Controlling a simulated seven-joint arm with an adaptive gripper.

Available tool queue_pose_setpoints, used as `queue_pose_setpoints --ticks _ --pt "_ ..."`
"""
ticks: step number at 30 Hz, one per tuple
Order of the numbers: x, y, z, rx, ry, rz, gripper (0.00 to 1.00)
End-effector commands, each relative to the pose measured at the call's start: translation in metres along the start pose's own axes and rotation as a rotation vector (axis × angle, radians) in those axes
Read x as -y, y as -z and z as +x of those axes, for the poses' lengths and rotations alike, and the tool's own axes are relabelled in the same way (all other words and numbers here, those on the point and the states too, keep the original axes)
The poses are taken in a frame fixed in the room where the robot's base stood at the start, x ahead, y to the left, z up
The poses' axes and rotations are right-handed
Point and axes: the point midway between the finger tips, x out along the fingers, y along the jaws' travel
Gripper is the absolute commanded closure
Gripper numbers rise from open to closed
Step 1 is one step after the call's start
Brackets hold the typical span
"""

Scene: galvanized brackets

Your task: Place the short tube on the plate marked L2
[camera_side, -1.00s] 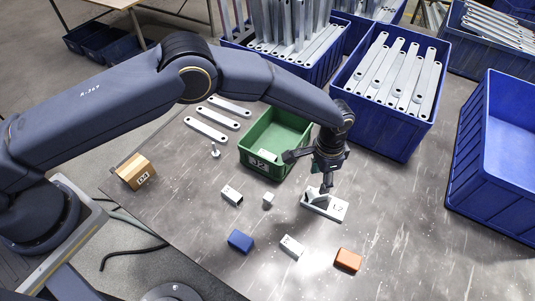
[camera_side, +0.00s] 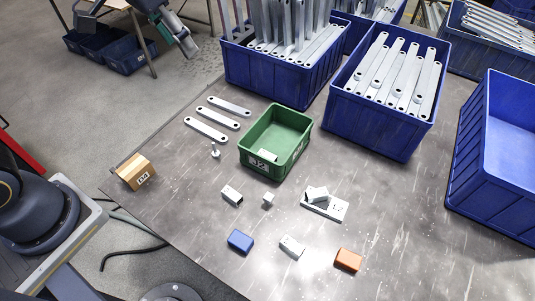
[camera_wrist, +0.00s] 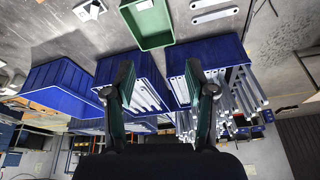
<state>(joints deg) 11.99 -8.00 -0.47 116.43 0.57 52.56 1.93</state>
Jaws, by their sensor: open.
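The plate marked L2 (camera_side: 335,210) lies flat on the table right of centre in the side view. A short pale tube (camera_side: 317,193) rests on its upper left part; the dark mark shows beside it. The plate also seems to show at the top left of the wrist view (camera_wrist: 92,9), too small to read. My gripper (camera_wrist: 160,75) is open and empty in the wrist view, its two fingers wide apart. It is well away from the plate and the tube, with the blue bins beyond its fingers.
A green bin (camera_side: 247,157) stands mid-table, with blue bins of metal bars (camera_side: 375,128) behind. Two pale blocks (camera_side: 231,196) (camera_side: 292,247), a small cube (camera_side: 268,199), a blue block (camera_side: 240,241), an orange block (camera_side: 348,260) and a cardboard box (camera_side: 135,172) lie around the table.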

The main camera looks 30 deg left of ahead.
Motion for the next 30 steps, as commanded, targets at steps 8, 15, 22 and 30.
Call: queue_pose_setpoints --ticks 8,15,22,30 --pt "0.034 -0.118 -0.038 -0.130 0.066 -0.197 0.45" --pt "0.036 -0.147 -0.036 -0.157 0.082 -0.243 0.45" --pt "0.036 -0.146 -0.036 -0.156 0.081 -0.241 0.45" --pt "0.036 -0.146 -0.036 -0.157 0.081 -0.240 0.45"
